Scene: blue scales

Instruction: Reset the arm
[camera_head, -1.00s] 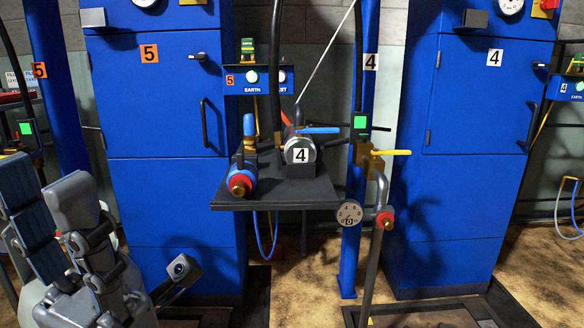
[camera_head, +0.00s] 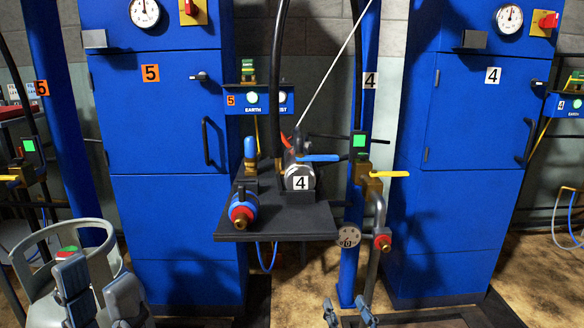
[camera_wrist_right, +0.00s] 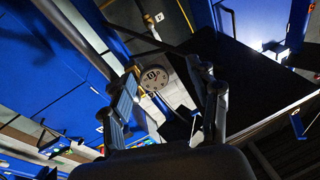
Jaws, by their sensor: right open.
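My left gripper (camera_head: 96,282) is at the lower left of the head view, its two grey fingers apart with nothing seen between them. It appears in front of a grey ring-shaped collar (camera_head: 88,225); I cannot tell if they touch. My right gripper (camera_head: 348,314) is at the bottom edge of the head view, its fingertips apart below the round gauge (camera_head: 348,237). In the right wrist view my right gripper's fingers (camera_wrist_right: 168,92) are spread and empty, with the gauge (camera_wrist_right: 156,77) behind the gap. Most of both arms is out of view.
A dark shelf (camera_head: 280,222) carries a blue cylinder fitting (camera_head: 243,211) and a grey part labelled 4 (camera_head: 300,172). Blue cabinets stand at left (camera_head: 165,205) and right (camera_head: 450,225). A bent pipe (camera_head: 376,250) with a yellow-handled valve (camera_head: 385,174) stands right of the shelf.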

